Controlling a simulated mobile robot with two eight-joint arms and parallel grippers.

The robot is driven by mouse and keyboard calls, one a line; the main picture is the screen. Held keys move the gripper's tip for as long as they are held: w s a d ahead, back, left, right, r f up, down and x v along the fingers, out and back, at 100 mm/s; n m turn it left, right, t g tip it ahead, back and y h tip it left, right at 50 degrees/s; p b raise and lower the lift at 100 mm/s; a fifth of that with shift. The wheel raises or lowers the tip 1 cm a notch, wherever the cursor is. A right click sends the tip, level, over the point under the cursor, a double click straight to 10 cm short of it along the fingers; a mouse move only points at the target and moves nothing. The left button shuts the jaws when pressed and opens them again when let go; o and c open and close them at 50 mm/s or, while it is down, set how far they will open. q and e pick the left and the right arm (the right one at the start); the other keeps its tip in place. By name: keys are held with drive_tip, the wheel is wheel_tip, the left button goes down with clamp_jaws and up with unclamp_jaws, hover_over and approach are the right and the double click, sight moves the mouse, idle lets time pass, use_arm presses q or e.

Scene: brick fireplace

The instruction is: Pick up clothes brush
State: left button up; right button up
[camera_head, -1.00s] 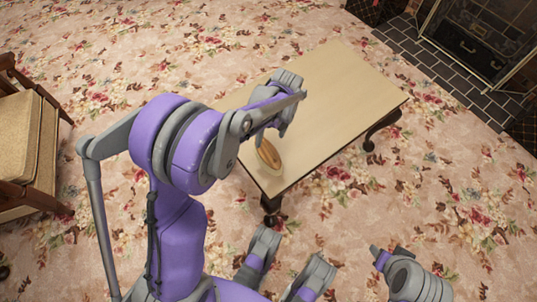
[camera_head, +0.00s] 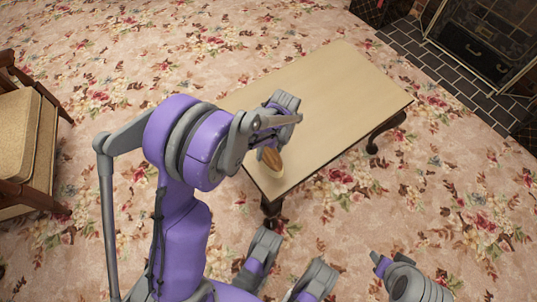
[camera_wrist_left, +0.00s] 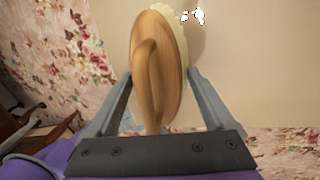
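The clothes brush (camera_head: 273,161) has an oval wooden back and a pale bristle side. It is at the near left corner of the low table, partly hidden by my left gripper (camera_head: 277,135) in the head view. In the left wrist view, the brush (camera_wrist_left: 158,65) stands between the two fingers of my left gripper (camera_wrist_left: 160,80), its wooden back and raised grip facing the camera. The fingertips meet its two long edges. Whether the brush still touches the table cannot be told.
The low cream-topped table (camera_head: 335,90) is otherwise bare, with dark curved legs. A wooden armchair (camera_head: 25,140) with a beige seat stands at the left. A dark fireplace screen (camera_head: 485,40) and tiled hearth are at the upper right. Floral carpet (camera_head: 400,200) is open around the table.

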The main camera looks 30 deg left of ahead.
use_arm(q)
drive_tip(key=c, duration=0.8)
drive_tip(key=shift+r, duration=0.25)
drive_tip(key=shift+c, duration=1.1)
wheel_tip(320, 180, up, 10)
drive_tip(key=p, duration=0.3)
drive_tip(key=shift+f, duration=0.25)
clamp_jaws()
